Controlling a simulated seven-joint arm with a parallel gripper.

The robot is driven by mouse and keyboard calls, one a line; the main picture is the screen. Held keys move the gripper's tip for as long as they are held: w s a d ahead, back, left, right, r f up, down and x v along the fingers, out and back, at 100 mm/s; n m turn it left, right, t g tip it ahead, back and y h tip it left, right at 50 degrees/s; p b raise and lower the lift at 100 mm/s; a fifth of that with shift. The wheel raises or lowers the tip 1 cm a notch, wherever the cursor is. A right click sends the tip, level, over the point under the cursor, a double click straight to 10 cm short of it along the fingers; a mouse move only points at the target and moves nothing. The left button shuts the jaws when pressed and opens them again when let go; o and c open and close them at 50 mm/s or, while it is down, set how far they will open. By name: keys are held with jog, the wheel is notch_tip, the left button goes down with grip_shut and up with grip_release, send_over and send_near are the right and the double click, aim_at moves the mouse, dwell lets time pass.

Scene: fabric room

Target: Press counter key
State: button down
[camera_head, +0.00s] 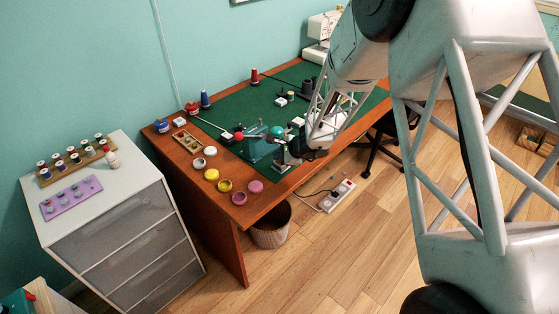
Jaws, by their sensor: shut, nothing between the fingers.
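My gripper (288,156) is small in the head camera view, at the lower end of my arm near the front edge of the green-topped table. It is shut and empty. It is beside a clear teal block (259,150) and a teal ball (277,131); I cannot tell whether it touches anything. I cannot clearly make out the counter or its key. Small pale box-shaped items lie on the green mat (240,108), one of them a dark-and-white item (281,101) behind the gripper. My arm hides part of the table's right side.
Several coloured round tins, including a yellow one (212,174), line the table's left front edge. Thread spools (205,99) stand along the back. A white drawer cabinet (120,225) with spool racks stands at left. A waste basket (270,226) and a power strip (337,196) are on the floor.

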aim_at(279, 162)
jog(key=shift+r, duration=0.5)
dwell(0.5)
jog(key=shift+r, duration=2.95)
jog(key=shift+r, duration=0.1)
